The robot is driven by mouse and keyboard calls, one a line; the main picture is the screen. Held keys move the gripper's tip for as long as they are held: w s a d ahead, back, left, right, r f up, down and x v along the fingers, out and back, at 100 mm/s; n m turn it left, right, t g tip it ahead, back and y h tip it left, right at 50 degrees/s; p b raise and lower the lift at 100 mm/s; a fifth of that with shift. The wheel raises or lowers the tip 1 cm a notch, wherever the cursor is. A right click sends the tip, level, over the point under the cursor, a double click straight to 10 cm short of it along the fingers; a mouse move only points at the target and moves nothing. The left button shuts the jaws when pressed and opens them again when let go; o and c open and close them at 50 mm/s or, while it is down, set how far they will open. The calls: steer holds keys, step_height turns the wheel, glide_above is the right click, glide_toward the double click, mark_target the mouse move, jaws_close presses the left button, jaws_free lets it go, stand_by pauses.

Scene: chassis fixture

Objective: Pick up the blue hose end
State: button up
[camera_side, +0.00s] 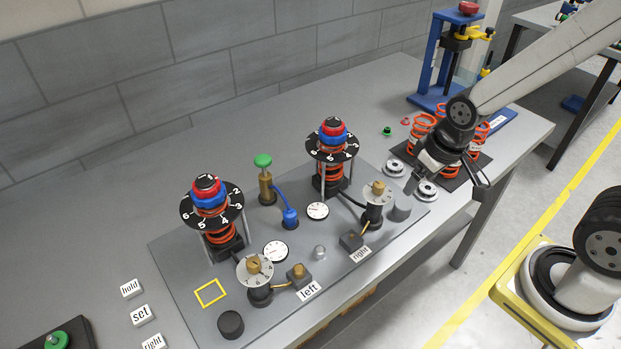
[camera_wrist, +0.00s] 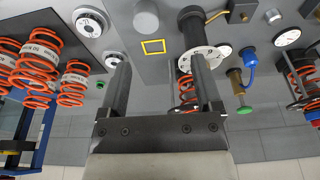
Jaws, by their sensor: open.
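The blue hose end (camera_side: 290,217) stands upright on the grey plate between the two spring towers. A short blue hose joins it to a brass valve (camera_side: 266,187) with a green knob. In the wrist view the blue hose end (camera_wrist: 248,54) is right of the fingers, beside the brass valve (camera_wrist: 236,82). My gripper (camera_side: 447,185) is over the right end of the plate, well to the right of the hose end. Its two fingers (camera_wrist: 160,65) are apart with nothing between them.
Two towers with numbered black discs, left (camera_side: 211,207) and right (camera_side: 332,144), flank the hose end. A dial on a black post (camera_side: 376,192) stands in front of the right tower. Orange springs (camera_side: 478,134) and a blue press (camera_side: 434,58) are at the right.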

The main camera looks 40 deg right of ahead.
steer(key=shift+w+v, duration=0.5)
steer(key=shift+v, duration=1.8)
steer(key=n+g, duration=0.3)
steer(key=n, duration=0.5)
glide_above(290, 212)
steer(key=f, duration=0.7)
steer(key=shift+s+d, duration=0.1)
steer(key=shift+s, duration=0.1)
steer(key=shift+w+f, duration=0.2)
steer(key=shift+f, duration=4)
jaws_close()
